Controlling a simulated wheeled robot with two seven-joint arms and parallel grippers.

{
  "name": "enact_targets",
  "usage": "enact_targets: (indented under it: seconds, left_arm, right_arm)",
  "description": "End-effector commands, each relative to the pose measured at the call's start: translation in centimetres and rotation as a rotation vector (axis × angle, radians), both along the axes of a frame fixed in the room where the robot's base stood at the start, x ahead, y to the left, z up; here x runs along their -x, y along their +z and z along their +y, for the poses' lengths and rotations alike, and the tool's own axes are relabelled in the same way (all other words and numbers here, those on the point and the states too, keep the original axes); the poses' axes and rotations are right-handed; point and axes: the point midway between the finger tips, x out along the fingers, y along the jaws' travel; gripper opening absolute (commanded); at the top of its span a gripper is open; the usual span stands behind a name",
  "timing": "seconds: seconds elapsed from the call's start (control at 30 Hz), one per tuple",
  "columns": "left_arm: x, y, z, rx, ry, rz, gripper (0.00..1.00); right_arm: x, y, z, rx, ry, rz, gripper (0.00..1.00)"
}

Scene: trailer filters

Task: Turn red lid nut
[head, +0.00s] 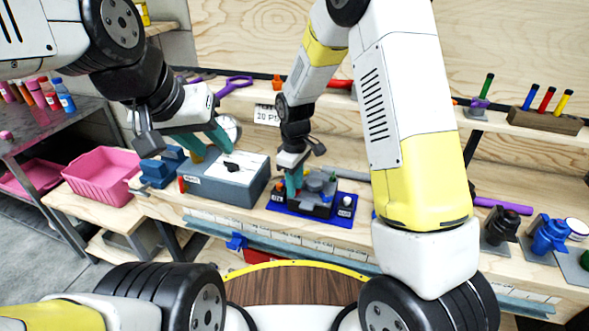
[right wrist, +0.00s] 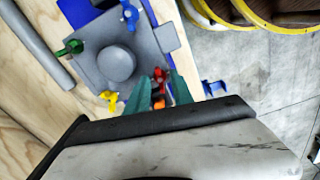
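The red lid nut (right wrist: 158,75) is at the edge of a grey lid (right wrist: 88,62) with a round knob, in the right wrist view. My right gripper (right wrist: 160,84) has its teal fingers on either side of this nut; whether they press on it I cannot tell. In the head view the right gripper (head: 294,182) points down at the left side of the grey unit (head: 315,202), hiding the red nut there. Green (right wrist: 70,47), blue (right wrist: 130,16) and yellow (right wrist: 108,99) nuts sit around the lid. My left gripper (head: 203,142) is open and empty, its fingers apart above the grey box.
The unit rests on a blue mat (head: 346,212) on the wooden bench. A grey box (head: 225,185) with a black part on top stands to its left, a pink bin (head: 100,176) further left. Blue and black parts (head: 548,236) stand at the right. A grey tube (right wrist: 38,45) lies beside the unit.

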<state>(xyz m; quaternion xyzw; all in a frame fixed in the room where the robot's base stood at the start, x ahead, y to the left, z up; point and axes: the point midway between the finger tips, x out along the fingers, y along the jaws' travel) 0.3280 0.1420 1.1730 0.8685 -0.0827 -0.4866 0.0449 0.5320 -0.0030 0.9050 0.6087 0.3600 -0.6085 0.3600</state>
Motion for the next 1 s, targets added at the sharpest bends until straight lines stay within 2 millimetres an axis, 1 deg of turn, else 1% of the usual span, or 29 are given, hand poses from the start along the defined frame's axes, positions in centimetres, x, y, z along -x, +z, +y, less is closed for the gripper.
enact_targets:
  seconds: [0.07,0.1,0.17,0.2,0.23,0.67,0.87,1.0]
  left_arm:
    - [0.0,0.0,0.0,0.0,0.0,0.0,0.36]
    - [0.0,0.0,0.0,0.0,0.0,0.0,0.36]
    - [0.0,0.0,0.0,0.0,0.0,0.0,0.36]
    - [0.0,0.0,0.0,0.0,0.0,0.0,0.36]
    - [0.0,0.0,0.0,0.0,0.0,0.0,0.36]
    - [0.0,0.0,0.0,0.0,0.0,0.0,0.36]
    - [0.0,0.0,0.0,0.0,0.0,0.0,0.36]
    - [0.0,0.0,0.0,0.0,0.0,0.0,0.36]
  right_arm:
    - [0.0,0.01,-0.01,0.0,0.0,0.0,0.28]
    - [0.01,0.01,0.0,0.0,0.0,0.0,0.24]
    - [0.01,0.02,0.0,0.0,0.0,0.0,0.12]
    - [0.01,0.02,0.0,0.0,0.0,0.0,0.05]
    - [0.01,0.03,0.0,0.0,0.0,0.0,0.0]
    - [0.0,0.05,-0.01,0.0,-0.026,0.0,0.0]
    - [0.0,0.06,0.01,0.0,-0.118,-0.001,0.0]
    - [-0.01,0.07,0.02,0.0,-0.225,-0.001,0.0]
